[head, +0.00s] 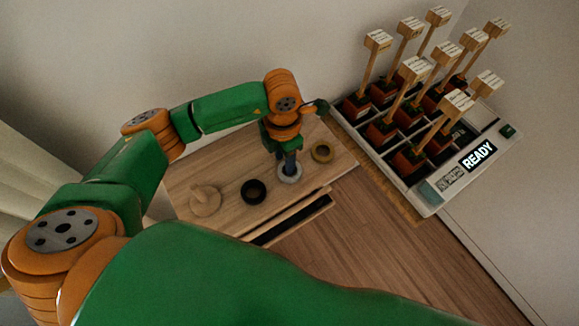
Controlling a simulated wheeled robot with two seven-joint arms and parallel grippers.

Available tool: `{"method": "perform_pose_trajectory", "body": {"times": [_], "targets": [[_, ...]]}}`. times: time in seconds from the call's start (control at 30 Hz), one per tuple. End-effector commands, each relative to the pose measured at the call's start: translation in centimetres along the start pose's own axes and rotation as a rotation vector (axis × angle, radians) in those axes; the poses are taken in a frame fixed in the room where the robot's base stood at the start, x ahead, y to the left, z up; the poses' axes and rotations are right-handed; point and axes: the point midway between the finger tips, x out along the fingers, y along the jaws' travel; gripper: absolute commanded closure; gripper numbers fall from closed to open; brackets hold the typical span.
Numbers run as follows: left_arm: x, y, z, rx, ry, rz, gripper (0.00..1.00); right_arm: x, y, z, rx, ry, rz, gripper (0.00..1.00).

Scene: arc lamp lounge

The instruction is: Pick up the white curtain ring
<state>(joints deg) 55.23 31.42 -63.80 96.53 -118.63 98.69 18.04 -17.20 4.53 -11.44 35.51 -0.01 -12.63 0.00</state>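The white curtain ring (289,179) lies on a light wooden board, in a row with other rings. My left gripper (289,168) points down right over it, with its fingertips at the ring's middle. The fingers hide part of the ring's far side. The view is too small to tell whether the fingers touch the ring or how far apart they are. My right gripper is not in view.
On the board (225,172) are a black ring (253,200), a brass-coloured ring (322,160) and a pale wooden piece with a peg (205,208). A dark slot (290,221) runs along the front. A white tray (432,204) at right holds several tagged pots.

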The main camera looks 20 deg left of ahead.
Motion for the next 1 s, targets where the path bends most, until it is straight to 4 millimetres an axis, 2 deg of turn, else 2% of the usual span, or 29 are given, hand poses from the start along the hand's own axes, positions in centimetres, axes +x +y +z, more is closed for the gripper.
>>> {"method": "perform_pose_trajectory", "body": {"times": [0.03, 0.13, 0.17, 0.5, 0.63, 0.77, 0.87, 0.93, 1.0], "targets": [[0.0, 0.0, 0.0, 0.0, 0.0, 0.0, 0.7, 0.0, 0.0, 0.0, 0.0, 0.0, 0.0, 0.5], [0.0, 0.0, 0.0, 0.0, 0.0, -0.001, 0.97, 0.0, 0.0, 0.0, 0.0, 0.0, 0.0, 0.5], [0.0, 0.0, 0.0, 0.0, 0.0, -0.001, 1.0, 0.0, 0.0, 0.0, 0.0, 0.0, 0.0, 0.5], [-0.1, 0.0, 0.0, -0.001, -0.001, -0.001, 1.0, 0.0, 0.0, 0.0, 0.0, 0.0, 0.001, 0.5], [-0.7, 0.0, 0.1, -0.001, -0.002, -0.001, 1.0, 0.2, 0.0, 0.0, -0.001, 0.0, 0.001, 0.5], [-2.8, 0.1, 0.1, 0.001, -0.005, 0.001, 1.0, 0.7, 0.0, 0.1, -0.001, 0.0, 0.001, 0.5], [-4.9, -1.7, -0.4, 0.009, -0.008, 0.002, 1.0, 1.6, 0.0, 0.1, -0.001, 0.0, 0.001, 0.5], [-6.8, -3.2, -0.9, 0.009, -0.009, 0.003, 1.0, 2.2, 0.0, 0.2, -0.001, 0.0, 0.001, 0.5], [-9.2, -4.7, -1.4, 0.008, -0.01, 0.007, 1.0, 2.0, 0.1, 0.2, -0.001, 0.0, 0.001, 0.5]]}}
